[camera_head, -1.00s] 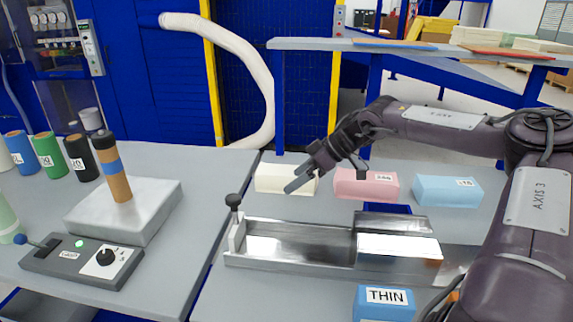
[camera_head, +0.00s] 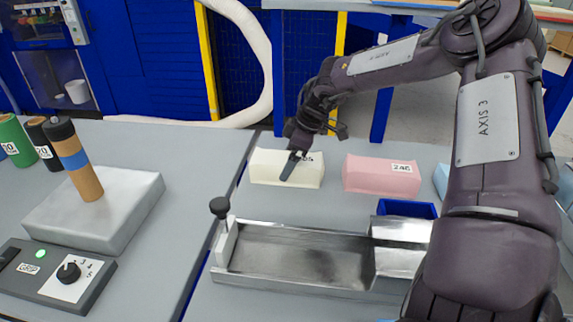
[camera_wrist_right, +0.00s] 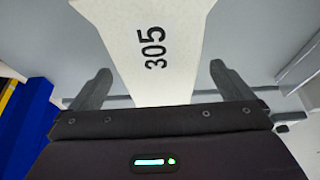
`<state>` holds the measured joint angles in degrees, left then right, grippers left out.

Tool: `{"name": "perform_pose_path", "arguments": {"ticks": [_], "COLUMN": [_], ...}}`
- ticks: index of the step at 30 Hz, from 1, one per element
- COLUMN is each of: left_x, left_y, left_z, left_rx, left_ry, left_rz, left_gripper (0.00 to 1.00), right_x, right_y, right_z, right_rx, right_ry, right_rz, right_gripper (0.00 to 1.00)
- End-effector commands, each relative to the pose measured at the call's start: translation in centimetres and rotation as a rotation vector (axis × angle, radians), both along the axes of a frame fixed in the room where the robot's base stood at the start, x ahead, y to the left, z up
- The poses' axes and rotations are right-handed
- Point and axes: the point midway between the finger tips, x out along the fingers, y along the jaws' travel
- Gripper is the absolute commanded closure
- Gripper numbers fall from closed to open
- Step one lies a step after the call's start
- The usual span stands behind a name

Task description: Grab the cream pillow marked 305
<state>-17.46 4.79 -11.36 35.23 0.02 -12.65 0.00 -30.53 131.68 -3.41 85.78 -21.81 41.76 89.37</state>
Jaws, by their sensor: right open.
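The cream pillow (camera_head: 272,168) lies on the grey table behind the metal trough. Its marking is partly covered by my finger in the head view. In the right wrist view the cream pillow (camera_wrist_right: 150,40) shows the number 305 and reaches down between my two fingers. My right gripper (camera_head: 292,168) is at the pillow, pointing down; in the wrist view the right gripper (camera_wrist_right: 157,80) is open, with a finger on each side of the pillow and visible gaps. Whether the fingertips touch it is unclear. My left gripper is not in view.
A pink pillow (camera_head: 382,175) lies to the right of the cream one, with a blue one (camera_head: 441,182) partly hidden by my arm. The metal trough (camera_head: 300,250) with a black knob is in front. A grey block (camera_head: 95,210) and control box (camera_head: 60,275) stand left.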

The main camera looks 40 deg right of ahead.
Motion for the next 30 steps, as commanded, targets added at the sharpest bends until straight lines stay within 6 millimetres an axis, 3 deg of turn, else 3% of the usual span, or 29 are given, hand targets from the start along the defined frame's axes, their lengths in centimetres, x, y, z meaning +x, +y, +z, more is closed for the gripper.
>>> {"name": "perform_pose_path", "arguments": {"ticks": [6, 13, 22, 30], "left_x": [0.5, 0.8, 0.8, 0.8], "left_y": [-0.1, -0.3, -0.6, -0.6], "left_z": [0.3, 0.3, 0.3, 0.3], "left_rx": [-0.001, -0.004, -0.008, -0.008], "left_ry": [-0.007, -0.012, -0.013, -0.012], "left_rz": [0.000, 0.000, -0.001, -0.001], "left_gripper": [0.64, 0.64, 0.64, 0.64], "right_x": [0.6, 0.7, 0.7, 0.7], "right_y": [0.5, 0.5, 0.5, 0.5], "right_z": [-1.8, -1.8, -1.8, -1.7], "right_rx": [0.000, -0.001, -0.001, 0.000], "right_ry": [-0.001, -0.002, -0.002, -0.003], "right_rz": [0.000, -0.001, -0.001, -0.001], "right_gripper": [0.00, 0.01, 0.41, 0.42]}}
